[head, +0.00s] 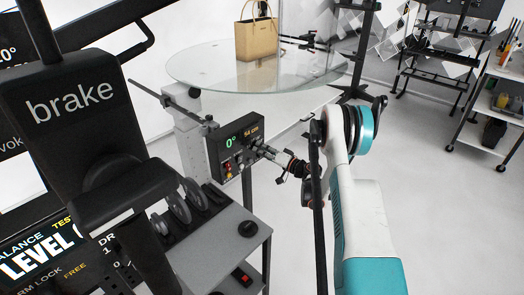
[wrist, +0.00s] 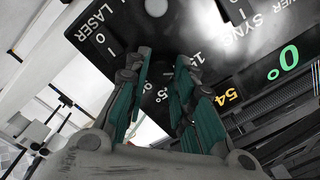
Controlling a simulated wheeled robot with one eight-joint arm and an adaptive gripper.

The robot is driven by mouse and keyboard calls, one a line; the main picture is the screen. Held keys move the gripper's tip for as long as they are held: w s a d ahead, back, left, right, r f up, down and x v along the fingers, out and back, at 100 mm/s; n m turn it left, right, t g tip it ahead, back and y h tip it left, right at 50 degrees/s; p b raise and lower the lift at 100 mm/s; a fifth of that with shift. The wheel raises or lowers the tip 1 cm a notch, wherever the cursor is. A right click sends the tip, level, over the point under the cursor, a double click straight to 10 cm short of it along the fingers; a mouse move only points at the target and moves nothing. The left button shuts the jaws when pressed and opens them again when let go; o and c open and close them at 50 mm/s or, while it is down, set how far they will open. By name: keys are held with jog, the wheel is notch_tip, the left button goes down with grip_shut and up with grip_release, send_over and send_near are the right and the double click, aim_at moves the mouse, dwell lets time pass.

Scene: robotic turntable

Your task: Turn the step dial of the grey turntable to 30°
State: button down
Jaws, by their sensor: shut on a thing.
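The grey turntable has a round glass top (head: 205,68). Its dark control panel (head: 218,153) stands below the glass and shows a green 0° and an orange 54 cm. My gripper (head: 261,149) is at the right part of the panel, below the readouts. In the wrist view its two teal-padded fingers (wrist: 168,78) are closed around the dark step dial (wrist: 168,72), which is mostly hidden between them. Degree marks such as 15° and 5° show around the dial, partly covered. The green 0° readout (wrist: 283,63) also shows there. The dial's pointer cannot be made out.
A tan handbag (head: 257,40) stands on the glass. A grey cart (head: 225,240) with black controls stands below the panel. A LASER switch (wrist: 100,28) lies beside the dial.

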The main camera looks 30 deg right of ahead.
jog(key=shift+f+m, duration=0.1)
jog(key=shift+m, duration=3.9)
jog(key=c, duration=1.6)
grip_release()
jog(key=shift+c, duration=0.2)
jog(key=v, duration=0.7)
jog(key=shift+s, duration=0.3)
jog(key=shift+d+f, duration=0.1)
